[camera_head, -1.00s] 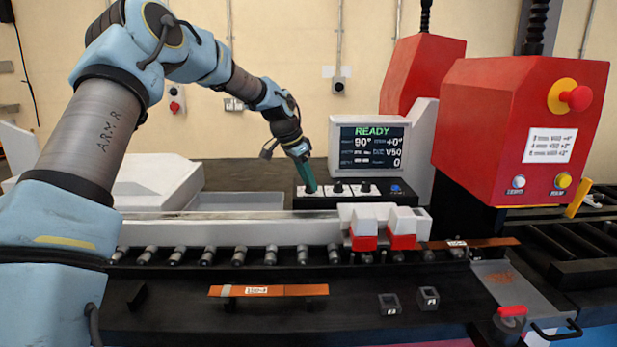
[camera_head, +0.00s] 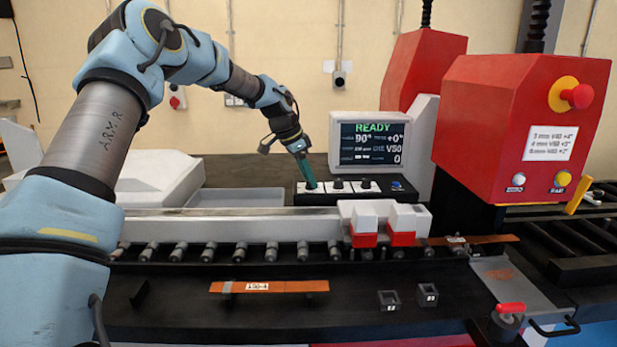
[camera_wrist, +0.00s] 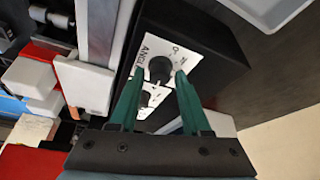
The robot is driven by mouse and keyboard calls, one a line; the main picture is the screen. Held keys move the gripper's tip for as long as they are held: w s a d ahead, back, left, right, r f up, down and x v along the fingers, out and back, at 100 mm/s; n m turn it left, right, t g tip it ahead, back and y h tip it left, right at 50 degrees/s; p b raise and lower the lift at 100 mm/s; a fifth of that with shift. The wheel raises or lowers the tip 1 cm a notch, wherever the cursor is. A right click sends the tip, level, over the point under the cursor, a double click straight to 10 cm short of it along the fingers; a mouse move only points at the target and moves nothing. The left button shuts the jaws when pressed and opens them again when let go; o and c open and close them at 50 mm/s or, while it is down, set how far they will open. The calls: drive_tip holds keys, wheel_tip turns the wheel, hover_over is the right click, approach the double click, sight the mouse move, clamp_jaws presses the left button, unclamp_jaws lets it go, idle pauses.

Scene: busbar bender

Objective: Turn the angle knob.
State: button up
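The angle knob (camera_wrist: 160,68) is a dark round knob on a white plate marked "ANGL…", on the control panel. My gripper (camera_wrist: 160,72) has two green fingers. They stand apart on either side of the knob, with small gaps visible between knob and fingers; contact cannot be made out. In the head view my gripper (camera_head: 311,187) points down at the left end of the control panel (camera_head: 345,199) and hides the angle knob. Two more dark knobs and a blue button (camera_head: 397,185) sit to its right. The screen (camera_head: 372,144) reads READY, 90°, +0°.
A long grey-white rail (camera_head: 225,227) with rollers runs in front of the panel. White blocks with red bases (camera_head: 408,222) stand right of it. The red bender head (camera_head: 520,125) rises at right. A copper bar (camera_head: 268,287) lies in front. A grey tray (camera_head: 235,198) lies left of the panel.

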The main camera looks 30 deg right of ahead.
drive_tip(key=shift+o, duration=1.3)
drive_tip(key=shift+r, duration=0.1)
drive_tip(key=b+v, duration=0.3)
drive_tip(key=v, duration=0.7)
drive_tip(key=shift+a+r+b, duration=0.25)
drive_tip(key=shift+r+b, duration=0.05)
drive_tip(key=shift+b, duration=0.1)
